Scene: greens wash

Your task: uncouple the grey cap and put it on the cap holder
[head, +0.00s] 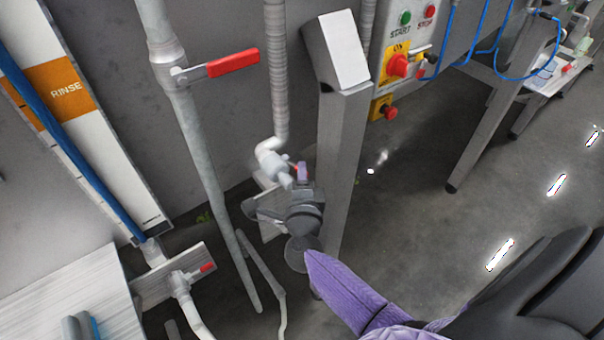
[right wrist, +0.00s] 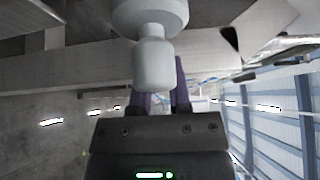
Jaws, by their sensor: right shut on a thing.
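My right gripper (head: 300,176) is low in the middle of the head view, beside the white pipe elbow (head: 268,152) under the ribbed hose. Its purple fingers also show in the right wrist view (right wrist: 160,95). They are shut on the grey cap (right wrist: 155,68), a smooth pale piece with a narrow neck. Above the neck is a wider round piece (right wrist: 150,14); I cannot tell whether the cap is still joined to it. In the head view the gripper and wrist partly hide this spot. I cannot make out the cap holder. My left gripper is not in view.
A steel post (head: 345,170) stands close to the right of the gripper. A pipe with a red-handled valve (head: 232,62) runs down to its left. A control box (head: 405,45) with start and stop buttons is at upper right. Open floor (head: 420,230) lies to the right.

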